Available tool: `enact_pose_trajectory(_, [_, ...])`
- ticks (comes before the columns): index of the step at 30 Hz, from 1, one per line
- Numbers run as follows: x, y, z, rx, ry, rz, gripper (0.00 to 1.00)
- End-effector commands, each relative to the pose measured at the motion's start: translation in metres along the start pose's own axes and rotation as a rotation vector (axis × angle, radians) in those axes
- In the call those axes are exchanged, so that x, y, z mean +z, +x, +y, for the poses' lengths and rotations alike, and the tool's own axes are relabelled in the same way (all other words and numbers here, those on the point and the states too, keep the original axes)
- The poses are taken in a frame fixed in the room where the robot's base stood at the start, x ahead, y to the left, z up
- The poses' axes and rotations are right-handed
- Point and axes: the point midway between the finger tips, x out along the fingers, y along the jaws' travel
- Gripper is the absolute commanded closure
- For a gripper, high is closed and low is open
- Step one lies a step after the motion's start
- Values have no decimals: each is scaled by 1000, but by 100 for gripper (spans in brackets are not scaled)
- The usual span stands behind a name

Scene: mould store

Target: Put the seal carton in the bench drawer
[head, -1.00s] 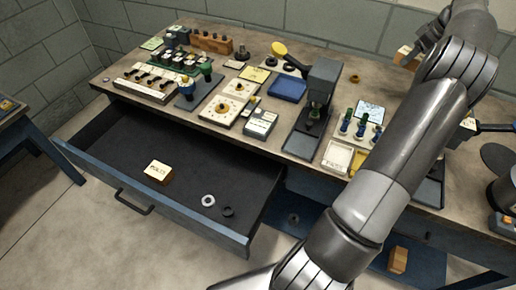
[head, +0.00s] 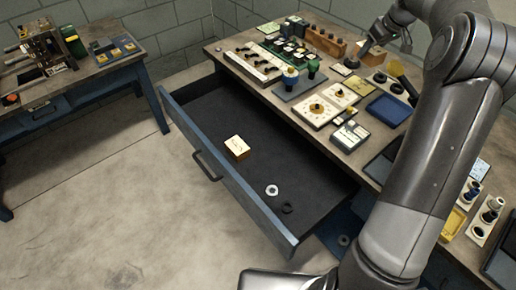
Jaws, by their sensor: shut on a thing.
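My gripper (head: 369,47) is over the back of the bench, at the upper right of the head view. It is shut on a small tan box (head: 376,57), which looks like the seal carton; its label cannot be read here and the jaws partly cover it. The bench drawer (head: 232,185) is pulled well open at the front of the bench, left of and below my gripper. Inside it lie another small tan carton (head: 237,147) with a pale top, a white ring (head: 272,190) and a dark ring (head: 288,208).
The bench top (head: 345,72) is crowded with gauges, racks, a blue tray (head: 388,109) and a wooden block (head: 325,41). My arm hides its right part. The drawer's back left floor is bare. A second bench (head: 95,85) stands at the left, with open floor between.

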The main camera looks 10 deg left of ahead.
Motion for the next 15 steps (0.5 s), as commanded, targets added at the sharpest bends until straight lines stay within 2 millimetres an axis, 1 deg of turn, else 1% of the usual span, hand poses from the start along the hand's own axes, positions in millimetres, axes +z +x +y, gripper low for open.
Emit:
enact_pose_trajectory(1, [-19,6,-25,-6,-19,0,80])
enact_pose_trajectory(2, [-28,11,-38,-9,-24,0,80])
enact_pose_trajectory(3, [-40,16,-56,-12,-33,0,80])
enact_pose_trajectory(5, [-56,22,-83,-16,-44,0,80])
enact_pose_trajectory(6, [-67,27,-102,-20,-53,0,80])
enact_pose_trajectory(8, [-81,33,-130,-26,-65,0,80])
enact_pose_trajectory(9, [-90,36,-149,-29,-73,0,80])
enact_pose_trajectory(10, [-96,39,-164,-31,-79,1,80])
enact_pose_trajectory(15, [-123,50,-244,-45,-112,1,80])
